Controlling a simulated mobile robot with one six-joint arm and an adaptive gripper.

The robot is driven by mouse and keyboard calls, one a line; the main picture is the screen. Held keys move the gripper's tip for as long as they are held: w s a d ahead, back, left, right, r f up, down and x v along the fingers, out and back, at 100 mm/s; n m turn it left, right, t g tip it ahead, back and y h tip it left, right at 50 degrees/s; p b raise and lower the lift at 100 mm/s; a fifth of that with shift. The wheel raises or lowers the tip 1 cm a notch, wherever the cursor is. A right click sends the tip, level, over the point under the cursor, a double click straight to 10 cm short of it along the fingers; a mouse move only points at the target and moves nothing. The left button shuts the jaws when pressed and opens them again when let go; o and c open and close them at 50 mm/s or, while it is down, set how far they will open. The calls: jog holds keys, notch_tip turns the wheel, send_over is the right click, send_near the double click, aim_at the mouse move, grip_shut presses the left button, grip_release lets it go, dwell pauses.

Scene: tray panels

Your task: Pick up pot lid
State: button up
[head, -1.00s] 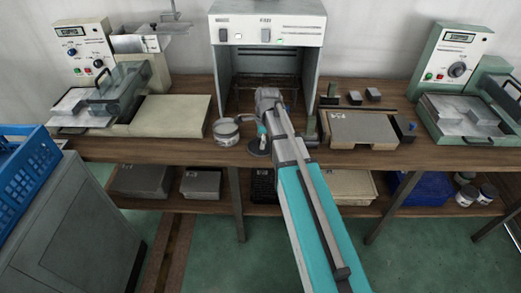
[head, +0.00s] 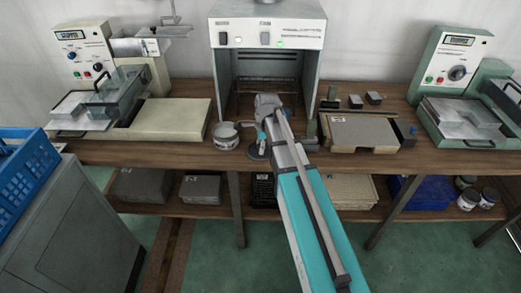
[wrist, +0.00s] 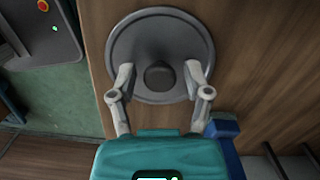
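The pot lid (wrist: 160,30) is a round grey disc with a dark knob (wrist: 159,75) at its centre. It lies flat on the wooden bench near the front edge, and its edge shows in the head view (head: 255,153) below my gripper. My gripper (wrist: 160,70) is open in the wrist view, with one finger on each side of the knob and space between. Whether the fingers touch the lid I cannot tell. In the head view my gripper (head: 262,138) is small and partly hidden by my arm.
An open-fronted cabinet (head: 312,80) stands behind the lid. A beige block (head: 180,118) lies to the left and a grey slab (head: 362,130) to the right. A lower shelf holds boxes, a blue bin (head: 425,188) and several jars (head: 487,197).

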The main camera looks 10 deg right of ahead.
jog(key=c, duration=0.5)
jog(key=shift+r, duration=0.15)
notch_tip(320, 180, up, 3)
jog(key=p, duration=0.3)
jog(key=s+r+p, duration=0.3)
jog(key=s, duration=0.1)
jog(key=s+r+p, duration=0.3)
jog(key=s, duration=0.2)
jog(key=s+r+p, duration=0.3)
jog(key=s+p, duration=0.1)
jog(key=s, duration=0.1)
jog(key=shift+r, duration=0.35)
jog(key=shift+w, duration=0.15)
jog(key=w+a, duration=0.4)
jog(key=w, duration=0.3)
jog(key=w+a, duration=0.4)
jog(key=w, duration=0.3)
jog(key=w+a, duration=0.4)
jog(key=w, duration=0.3)
jog(key=shift+w+r+p, duration=0.3)
jog(key=shift+r+p, duration=0.05)
